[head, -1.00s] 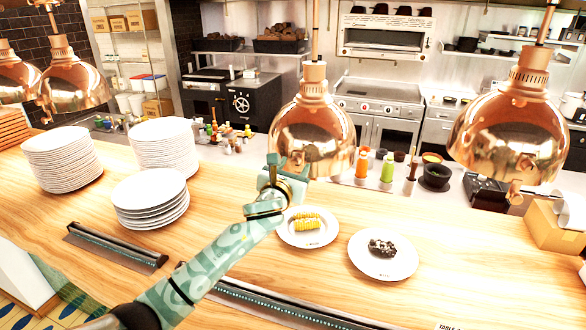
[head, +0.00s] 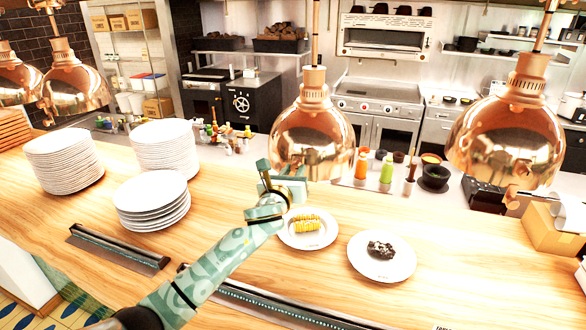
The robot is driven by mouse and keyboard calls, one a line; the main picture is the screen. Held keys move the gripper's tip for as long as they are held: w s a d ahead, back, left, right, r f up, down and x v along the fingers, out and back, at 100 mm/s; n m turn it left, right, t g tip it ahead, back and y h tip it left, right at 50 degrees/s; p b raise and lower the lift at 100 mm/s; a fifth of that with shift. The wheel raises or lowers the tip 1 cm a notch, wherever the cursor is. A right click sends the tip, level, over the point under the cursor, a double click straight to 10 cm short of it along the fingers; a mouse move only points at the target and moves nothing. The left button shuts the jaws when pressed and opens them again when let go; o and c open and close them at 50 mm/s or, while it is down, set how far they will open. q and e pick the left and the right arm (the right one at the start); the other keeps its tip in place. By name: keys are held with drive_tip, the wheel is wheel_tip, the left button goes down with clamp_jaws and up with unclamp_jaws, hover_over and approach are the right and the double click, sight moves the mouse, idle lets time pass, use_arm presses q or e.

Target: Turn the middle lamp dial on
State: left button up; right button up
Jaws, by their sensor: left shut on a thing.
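The middle lamp (head: 315,130) is a shiny copper heat lamp hanging over the wooden counter. My left gripper (head: 284,174) is at the lower left front of its rim, turned at a slant. It is shut on the lamp's dial, which is mostly hidden behind the fingers. I cannot read the dial's setting. The right lamp (head: 508,135) hangs apart from my arm, with a small copper dial (head: 511,194) at the bottom of its front rim. My right gripper is not in view.
Below the lamps, a plate of corn (head: 308,241) and a plate with dark food (head: 381,270) stand on the counter (head: 230,285). Stacks of white plates (head: 152,218) stand to the left. Other copper lamps (head: 73,85) hang at the far left.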

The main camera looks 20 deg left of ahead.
use_arm(q)
drive_tip(key=n+p, duration=0.1)
drive_tip(key=n, duration=0.2)
drive_tip(key=shift+r+n+p, duration=0.1)
drive_tip(key=shift+n+p, duration=0.2)
drive_tip(key=n+p, duration=0.1)
drive_tip(key=n, duration=0.2)
drive_tip(key=shift+n, duration=0.3)
drive_tip(key=n+p, duration=0.1)
drive_tip(key=n, duration=0.2)
drive_tip(key=shift+n+h+p, duration=0.3)
drive_tip(key=shift+n+p, duration=0.15)
drive_tip(key=shift+n, duration=1.55)
drive_tip(key=o, duration=1)
drive_tip(key=s, duration=1.1)
drive_tip(key=s+b, duration=0.1)
drive_tip(key=s, duration=0.4)
drive_tip(key=shift+s+d+r, duration=0.15)
drive_tip(key=shift+d, duration=0.25)
